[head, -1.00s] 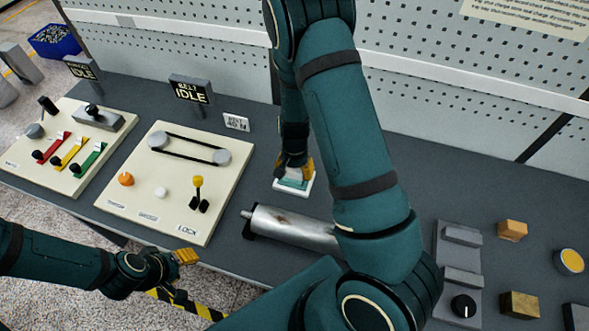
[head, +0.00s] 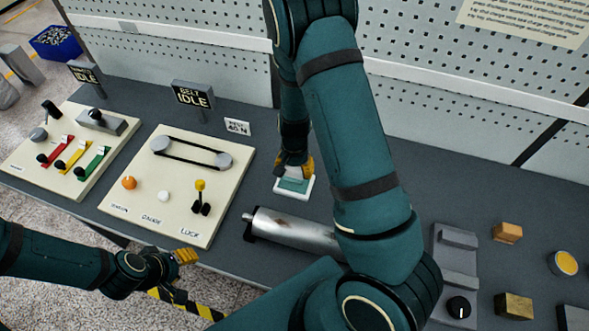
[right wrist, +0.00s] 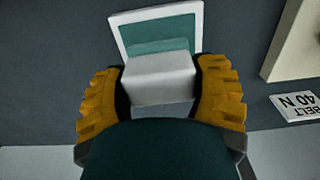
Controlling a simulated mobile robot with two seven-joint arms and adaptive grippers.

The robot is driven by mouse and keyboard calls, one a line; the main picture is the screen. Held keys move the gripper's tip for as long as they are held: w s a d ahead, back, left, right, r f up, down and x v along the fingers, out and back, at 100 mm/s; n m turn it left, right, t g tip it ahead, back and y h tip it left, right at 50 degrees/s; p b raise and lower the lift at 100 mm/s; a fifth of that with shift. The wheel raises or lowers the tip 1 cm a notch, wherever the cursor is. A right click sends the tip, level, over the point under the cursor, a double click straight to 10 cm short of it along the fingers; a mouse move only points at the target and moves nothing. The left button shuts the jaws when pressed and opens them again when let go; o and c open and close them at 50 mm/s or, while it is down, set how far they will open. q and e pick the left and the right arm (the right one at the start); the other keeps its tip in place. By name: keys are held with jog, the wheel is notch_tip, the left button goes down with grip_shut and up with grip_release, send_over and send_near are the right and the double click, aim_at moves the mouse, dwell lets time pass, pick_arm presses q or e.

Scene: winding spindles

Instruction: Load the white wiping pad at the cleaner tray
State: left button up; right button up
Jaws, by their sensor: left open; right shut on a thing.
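The white wiping pad (right wrist: 160,78) shows as a white block between the yellow fingers of my right gripper (right wrist: 161,95) in the right wrist view. The gripper is shut on it. The cleaner tray (right wrist: 160,16) has a white rim and a teal inside, and the pad overlaps its near part. I cannot tell whether pad and tray touch. In the head view my right gripper (head: 294,168) is over the back of the tray (head: 303,193), and its fingers hide the pad. My left gripper (head: 185,271) is open and empty, off the bench's front edge.
A metal roller (head: 295,231) lies in front of the tray. The belt panel (head: 135,198) and lever panel (head: 45,170) are to the left. Blocks (head: 508,232) and a round tin (head: 565,263) are at right.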

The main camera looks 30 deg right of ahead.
jog(key=shift+r, duration=2)
